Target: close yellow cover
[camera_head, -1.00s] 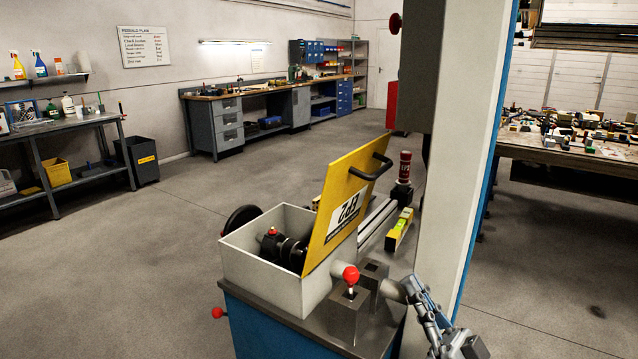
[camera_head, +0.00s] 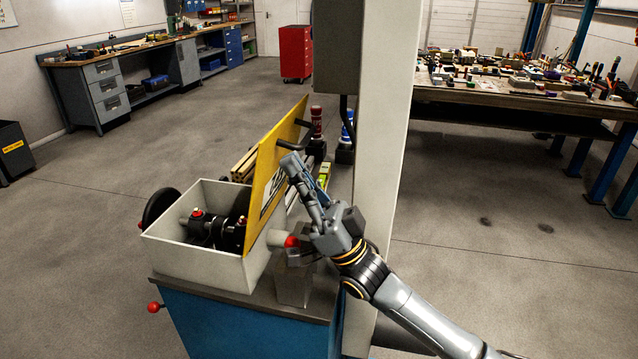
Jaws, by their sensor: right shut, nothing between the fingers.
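The yellow cover (camera_head: 268,178) stands raised, nearly upright, along the right side of an open grey box (camera_head: 196,258). Its dark handle is on its right face near the top and is partly hidden by my gripper. Black machine parts with red knobs (camera_head: 212,222) lie inside the open box. My right gripper (camera_head: 291,165) is shut and empty, with its fingertips at the right face of the cover, just below the handle. I cannot tell whether they touch it. My left gripper is not in view.
A white-grey column (camera_head: 385,120) rises just behind my right gripper. Bottles (camera_head: 317,122) stand behind the cover. A cluttered table (camera_head: 520,95) is at the right; open floor lies left.

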